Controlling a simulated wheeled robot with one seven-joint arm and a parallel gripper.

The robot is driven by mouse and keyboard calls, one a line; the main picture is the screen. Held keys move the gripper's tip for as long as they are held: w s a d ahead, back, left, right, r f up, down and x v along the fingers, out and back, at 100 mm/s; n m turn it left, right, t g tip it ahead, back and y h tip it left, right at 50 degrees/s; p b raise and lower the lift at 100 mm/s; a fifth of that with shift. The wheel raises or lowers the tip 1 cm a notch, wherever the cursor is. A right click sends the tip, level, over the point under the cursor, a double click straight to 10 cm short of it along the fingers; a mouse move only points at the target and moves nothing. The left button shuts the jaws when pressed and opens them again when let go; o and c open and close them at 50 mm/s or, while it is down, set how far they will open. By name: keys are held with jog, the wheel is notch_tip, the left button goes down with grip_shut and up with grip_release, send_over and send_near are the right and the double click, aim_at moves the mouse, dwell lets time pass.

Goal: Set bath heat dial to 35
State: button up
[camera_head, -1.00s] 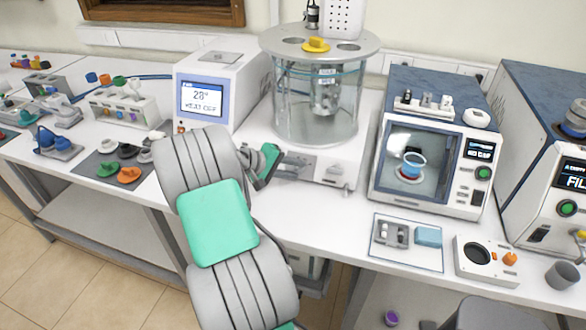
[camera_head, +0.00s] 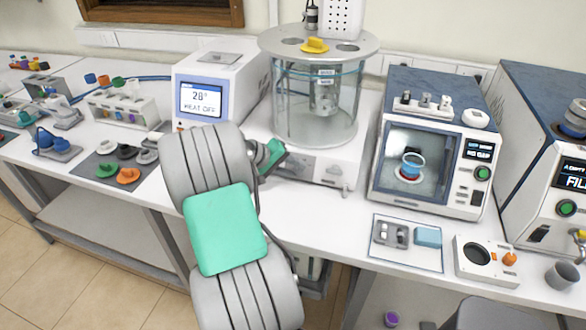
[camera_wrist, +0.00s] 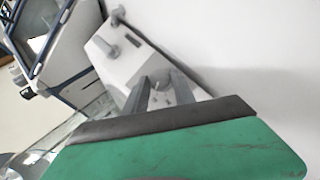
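The bath is a clear glass cylinder (camera_head: 322,105) on a white base whose front panel (camera_head: 313,168) faces me. A display unit (camera_head: 201,99) to its left reads about 28° with "HEAT OFF" below. My gripper (camera_head: 272,158) is at the left part of the base panel and hides what lies behind it. Another grey knob (camera_wrist: 105,46) sits farther along the panel. No dial marks are readable.
A white and blue oven (camera_head: 428,145) stands right of the bath, and a larger machine (camera_head: 545,160) beyond it. A mat (camera_head: 408,257) with small items lies in front of the oven. Coloured pieces on a dark mat (camera_head: 80,168) lie left of my arm.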

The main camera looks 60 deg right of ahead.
jog(key=o, duration=0.4)
jog(key=v, duration=0.7)
jog(key=shift+w+a+r, duration=0.2)
jog(key=shift+r, duration=0.1)
